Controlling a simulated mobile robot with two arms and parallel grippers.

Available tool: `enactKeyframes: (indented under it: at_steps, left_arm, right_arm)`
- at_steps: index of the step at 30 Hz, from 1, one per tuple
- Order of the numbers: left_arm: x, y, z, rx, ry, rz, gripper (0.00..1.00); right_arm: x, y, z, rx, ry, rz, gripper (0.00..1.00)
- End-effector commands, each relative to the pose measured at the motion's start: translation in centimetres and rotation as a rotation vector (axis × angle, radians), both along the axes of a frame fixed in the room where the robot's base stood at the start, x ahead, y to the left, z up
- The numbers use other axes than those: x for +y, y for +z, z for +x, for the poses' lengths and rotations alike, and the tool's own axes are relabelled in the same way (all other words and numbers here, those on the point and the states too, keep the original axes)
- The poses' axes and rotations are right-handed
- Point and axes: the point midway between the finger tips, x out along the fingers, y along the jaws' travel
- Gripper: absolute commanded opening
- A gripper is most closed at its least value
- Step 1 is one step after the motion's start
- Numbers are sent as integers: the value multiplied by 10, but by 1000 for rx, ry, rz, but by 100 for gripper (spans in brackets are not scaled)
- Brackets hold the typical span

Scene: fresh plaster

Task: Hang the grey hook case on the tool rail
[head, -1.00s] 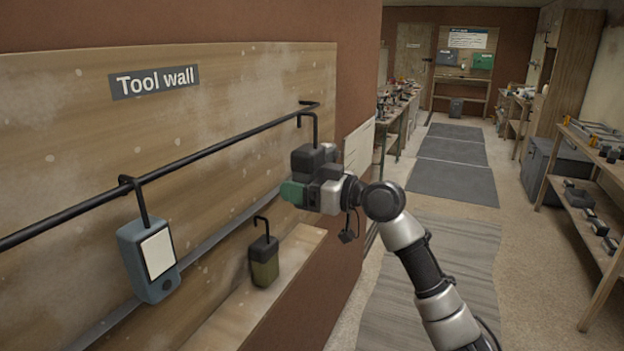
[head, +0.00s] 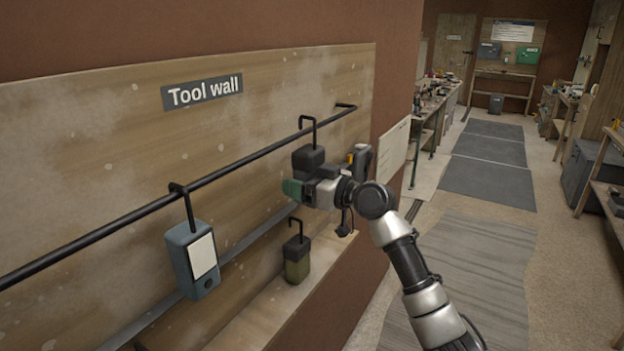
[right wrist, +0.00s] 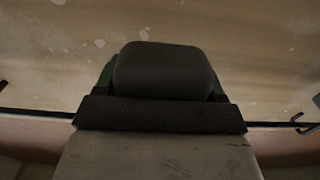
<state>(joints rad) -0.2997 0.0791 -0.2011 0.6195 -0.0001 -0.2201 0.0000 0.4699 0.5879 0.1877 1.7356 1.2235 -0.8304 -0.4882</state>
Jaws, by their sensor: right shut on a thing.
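The grey hook case (head: 308,159) is a small dark case with a black hook on top. My right gripper (head: 303,188), with a green finger, is shut on it in front of the tool wall. The case hangs upright, hook up. The hook's bend overlaps the tool rail (head: 250,156) in the head view; I cannot tell whether it rests on the rail or is in front of it. A dark rounded block, seemingly the case (right wrist: 163,72), fills the middle of the right wrist view. My left gripper is not in view.
A blue case (head: 194,262) with a pale panel hangs on the rail to the left. An olive hook case (head: 297,262) stands on the ledge (head: 262,318) below. The rail between the blue case and the held case is bare. A walkway lies right.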

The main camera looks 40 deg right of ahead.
Motion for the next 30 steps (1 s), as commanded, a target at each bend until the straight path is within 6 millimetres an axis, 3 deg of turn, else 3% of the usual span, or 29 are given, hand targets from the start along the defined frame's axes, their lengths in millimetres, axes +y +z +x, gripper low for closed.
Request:
enactKeyframes:
  at_steps: [9, 18, 30]
  left_arm:
    - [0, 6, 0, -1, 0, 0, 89]
    - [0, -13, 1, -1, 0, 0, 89]
    - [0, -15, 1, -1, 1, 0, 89]
  right_arm:
    - [9, -3, 22, 0, 0, 2, 41]
    - [9, -22, 21, -2, 0, 1, 41]
    - [9, -23, 21, -2, 0, 1, 41]
